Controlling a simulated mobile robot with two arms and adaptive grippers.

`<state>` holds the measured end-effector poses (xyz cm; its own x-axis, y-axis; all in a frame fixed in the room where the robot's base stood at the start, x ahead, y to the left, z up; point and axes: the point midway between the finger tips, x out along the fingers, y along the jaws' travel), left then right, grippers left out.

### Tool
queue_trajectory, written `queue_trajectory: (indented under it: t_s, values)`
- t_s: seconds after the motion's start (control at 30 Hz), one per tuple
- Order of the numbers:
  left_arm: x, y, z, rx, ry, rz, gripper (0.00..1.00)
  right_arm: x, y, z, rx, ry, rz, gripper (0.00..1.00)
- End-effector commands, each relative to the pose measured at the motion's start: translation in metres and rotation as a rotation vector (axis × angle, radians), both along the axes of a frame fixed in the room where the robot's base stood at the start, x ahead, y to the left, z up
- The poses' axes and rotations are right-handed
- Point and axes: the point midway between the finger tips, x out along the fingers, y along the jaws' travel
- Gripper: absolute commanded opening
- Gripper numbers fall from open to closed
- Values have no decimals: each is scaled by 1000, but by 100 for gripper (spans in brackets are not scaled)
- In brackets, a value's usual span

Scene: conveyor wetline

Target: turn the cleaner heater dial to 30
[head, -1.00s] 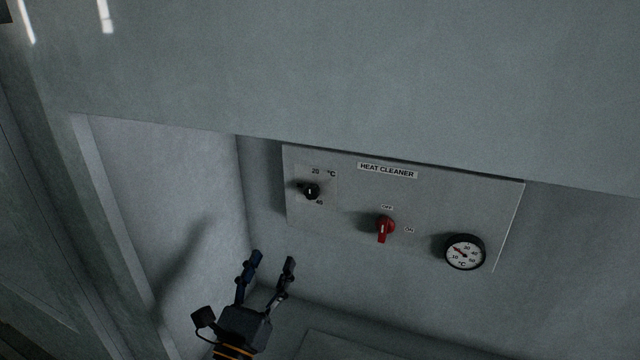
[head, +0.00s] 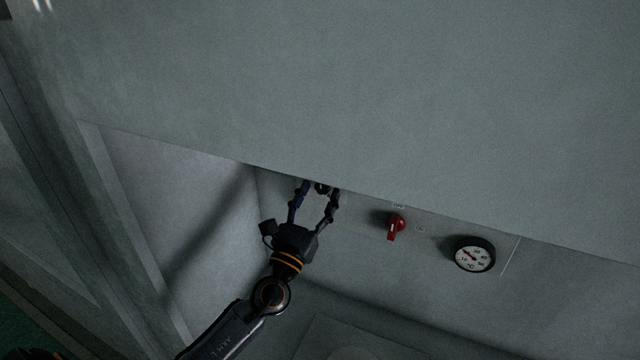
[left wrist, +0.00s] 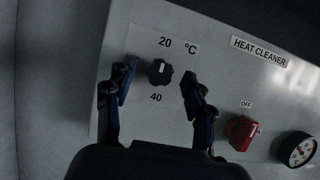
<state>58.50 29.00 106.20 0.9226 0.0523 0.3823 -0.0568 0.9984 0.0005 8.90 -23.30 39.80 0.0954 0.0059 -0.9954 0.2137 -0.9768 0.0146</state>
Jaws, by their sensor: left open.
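The heater dial is a small black knob (left wrist: 160,72) on a grey panel, with 20 printed above it and 40 below, and a °C mark at its upper right. Its white mark points roughly up in the left wrist view. In the head view the knob (head: 321,188) shows partly, close under the overhang's edge. My left gripper (head: 319,190) is open, with one finger on each side of the knob. In the left wrist view its fingers (left wrist: 158,82) stand apart from the knob, with visible gaps on both sides. My right gripper is in neither view.
A red switch (head: 396,228) marked OFF sits right of the dial. A round temperature gauge (head: 474,254) is farther right. A large grey overhang (head: 400,110) covers the panel's top in the head view. A side wall (head: 180,200) stands to the left.

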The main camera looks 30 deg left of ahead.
Motion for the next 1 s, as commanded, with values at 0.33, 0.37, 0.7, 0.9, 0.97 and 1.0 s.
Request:
queue_trajectory:
  t_s: [0.33,0.37,0.7,0.9,0.97,1.0]
  values:
    - [14,1,5,0,1,0,54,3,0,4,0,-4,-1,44]
    - [14,1,5,0,0,0,54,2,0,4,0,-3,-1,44]
    - [13,1,5,0,0,0,5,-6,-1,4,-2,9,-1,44]
    - [13,1,5,-4,0,0,0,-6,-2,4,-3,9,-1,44]
    - [13,1,5,-13,-1,0,0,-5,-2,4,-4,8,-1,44]
    - [13,1,5,-21,-1,0,0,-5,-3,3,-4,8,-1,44]
